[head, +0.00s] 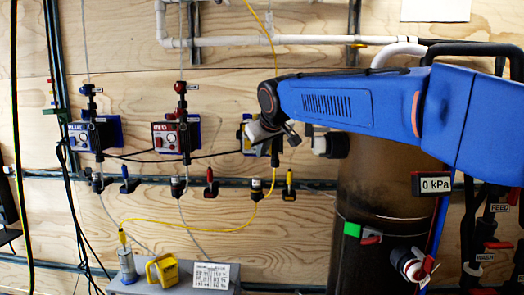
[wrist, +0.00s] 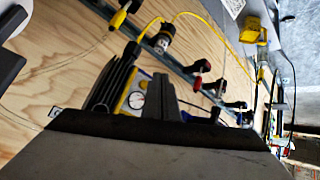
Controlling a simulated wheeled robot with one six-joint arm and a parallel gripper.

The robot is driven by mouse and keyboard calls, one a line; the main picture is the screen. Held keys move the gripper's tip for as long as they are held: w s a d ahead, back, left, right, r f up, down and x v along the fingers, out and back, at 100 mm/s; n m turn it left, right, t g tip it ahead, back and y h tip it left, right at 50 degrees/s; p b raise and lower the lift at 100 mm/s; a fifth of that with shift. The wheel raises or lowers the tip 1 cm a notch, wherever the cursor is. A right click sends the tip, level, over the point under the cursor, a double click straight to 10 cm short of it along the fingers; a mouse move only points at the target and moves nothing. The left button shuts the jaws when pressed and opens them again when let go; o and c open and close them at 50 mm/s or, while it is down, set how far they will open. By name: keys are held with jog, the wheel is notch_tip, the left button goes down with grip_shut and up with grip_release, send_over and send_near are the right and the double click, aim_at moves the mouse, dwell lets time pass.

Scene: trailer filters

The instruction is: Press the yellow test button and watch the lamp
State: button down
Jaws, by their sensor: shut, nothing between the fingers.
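The yellow-faced box (head: 246,140) is mounted on the plywood wall, third in a row, and my gripper (head: 262,132) covers most of it in the head view. In the wrist view its yellow face (wrist: 124,98) shows with a round white dial (wrist: 137,100). My gripper's shut fingers (wrist: 165,95) stand in front of or beside this face; I cannot tell whether they touch it. They hold nothing. The yellow test button cannot be made out, perhaps hidden behind my gripper. No lamp can be identified with certainty, and none is seen lit.
A blue box (head: 82,137) and a red-faced box (head: 166,137) hang to the left. A brown tank (head: 375,185) with a 0 kPa display (head: 436,185) stands right. A yellow device (head: 163,270) sits on a grey case (head: 140,287) below. Cables and valves line the rail.

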jog(key=shift+w, duration=0.75)
jog(key=shift+w, duration=0.15)
dwell(1.5)
jog(key=shift+w, duration=0.25)
jog(key=shift+w, duration=0.35)
dwell(0.8)
jog(key=shift+s, duration=0.8)
jog(key=shift+s, duration=0.1)
jog(key=s, duration=0.4)
jog(key=shift+s, duration=0.4)
